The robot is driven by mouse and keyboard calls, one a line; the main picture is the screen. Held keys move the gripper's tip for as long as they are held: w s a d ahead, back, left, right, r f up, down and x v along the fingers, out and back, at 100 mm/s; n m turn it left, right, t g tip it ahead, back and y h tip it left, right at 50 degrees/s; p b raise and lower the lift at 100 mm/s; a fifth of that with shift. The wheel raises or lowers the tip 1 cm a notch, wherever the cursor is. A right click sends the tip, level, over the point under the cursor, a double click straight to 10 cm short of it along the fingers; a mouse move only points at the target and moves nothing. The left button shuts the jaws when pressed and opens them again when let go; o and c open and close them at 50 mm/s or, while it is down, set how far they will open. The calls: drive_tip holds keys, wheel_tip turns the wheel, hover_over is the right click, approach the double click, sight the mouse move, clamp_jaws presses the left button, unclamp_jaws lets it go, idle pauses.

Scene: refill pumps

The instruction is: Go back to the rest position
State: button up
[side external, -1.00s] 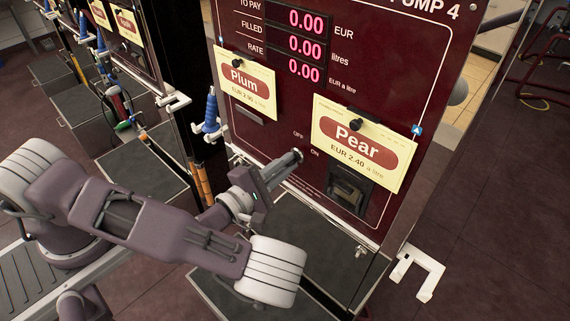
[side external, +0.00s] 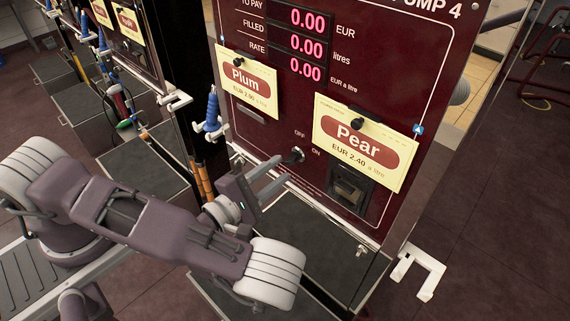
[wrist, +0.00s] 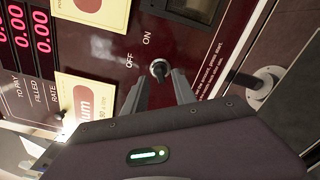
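My gripper (side external: 281,171) is open and empty in front of the lower part of the dark red pump panel (side external: 300,115). Its two fingers are apart, pointing at the panel. A small round switch knob (side external: 297,155) sits on the panel near the OFF and ON labels, just beyond the fingertips and clear of them. In the wrist view the knob (wrist: 158,70) shows between and beyond the open fingers (wrist: 161,82). I cannot tell for sure which label the knob points to.
Plum (side external: 247,82) and Pear (side external: 358,143) cards hang on the panel. The displays (side external: 306,46) read 0.00. A blue-handled nozzle (side external: 211,110) hangs to the left, and a white bracket (side external: 418,272) sticks out at the right. Dark platforms (side external: 150,165) stand below.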

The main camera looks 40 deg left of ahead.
drive_tip(key=s, duration=0.3)
drive_tip(key=shift+s, duration=0.25)
